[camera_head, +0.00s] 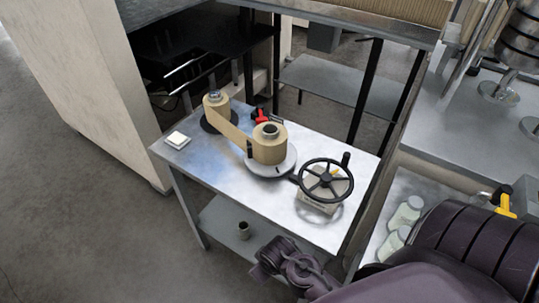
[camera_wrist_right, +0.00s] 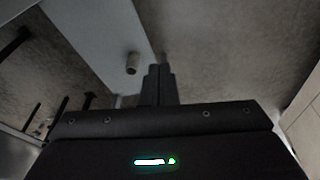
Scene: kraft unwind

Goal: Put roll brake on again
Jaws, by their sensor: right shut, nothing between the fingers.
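A large kraft paper roll (camera_head: 268,144) sits on a round grey base (camera_head: 270,166) on the metal table. A paper strip runs from it to a smaller kraft roll (camera_head: 214,103) at the table's back left. A red part with a black piece (camera_head: 262,116), possibly the roll brake, shows behind the large roll, partly hidden. A black handwheel (camera_head: 326,180) with a knob stands on a pale block at the right. My right gripper (camera_wrist_right: 158,72) is shut and empty in the wrist view; its fingers are not clear in the head view. My left gripper is not in view.
The metal table (camera_head: 215,165) is clear along its front. A white square pad (camera_head: 177,140) lies at its left. A small cylinder (camera_head: 243,230) stands on the lower shelf and shows in the wrist view (camera_wrist_right: 132,63). White bottles (camera_head: 404,215) stand on the right.

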